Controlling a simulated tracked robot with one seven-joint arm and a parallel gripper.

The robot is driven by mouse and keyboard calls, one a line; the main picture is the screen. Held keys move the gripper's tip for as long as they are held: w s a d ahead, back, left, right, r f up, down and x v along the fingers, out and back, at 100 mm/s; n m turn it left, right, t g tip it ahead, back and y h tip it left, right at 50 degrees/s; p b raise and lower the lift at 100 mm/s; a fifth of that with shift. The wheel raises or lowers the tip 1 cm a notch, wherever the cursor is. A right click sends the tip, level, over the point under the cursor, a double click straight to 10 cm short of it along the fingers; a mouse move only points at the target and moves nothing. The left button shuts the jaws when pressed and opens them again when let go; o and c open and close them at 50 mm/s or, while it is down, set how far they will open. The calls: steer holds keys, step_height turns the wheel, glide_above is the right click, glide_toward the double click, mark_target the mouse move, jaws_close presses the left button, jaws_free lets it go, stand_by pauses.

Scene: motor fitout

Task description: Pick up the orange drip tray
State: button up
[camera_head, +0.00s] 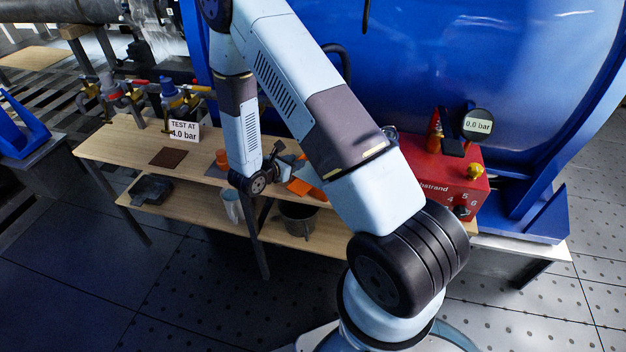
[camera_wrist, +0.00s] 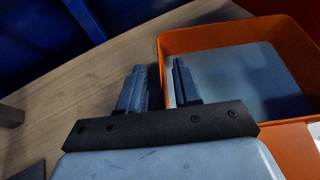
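The orange drip tray (camera_wrist: 245,30) is an open box with a grey-blue inside, at the right of the wrist view. In the head view the orange tray (camera_head: 300,187) shows only in part, on the bench behind my arm. My gripper (camera_wrist: 157,78) has its two fingers apart at the tray's left side, also seen in the head view (camera_head: 280,158). The left finger appears outside the left wall and the right finger on the inner side, with the wall showing in the gap. I cannot tell whether either finger touches the wall.
The wooden bench (camera_head: 120,145) carries a brown mat (camera_head: 168,157), a "TEST AT 4.0 bar" sign (camera_head: 184,130) and a red test pump (camera_head: 450,180). A black tray (camera_head: 152,189) and a dark bucket (camera_head: 298,218) are on the lower shelf. A blue tank (camera_head: 450,60) stands behind.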

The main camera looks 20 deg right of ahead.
steer(key=shift+c, duration=0.5)
jaws_close()
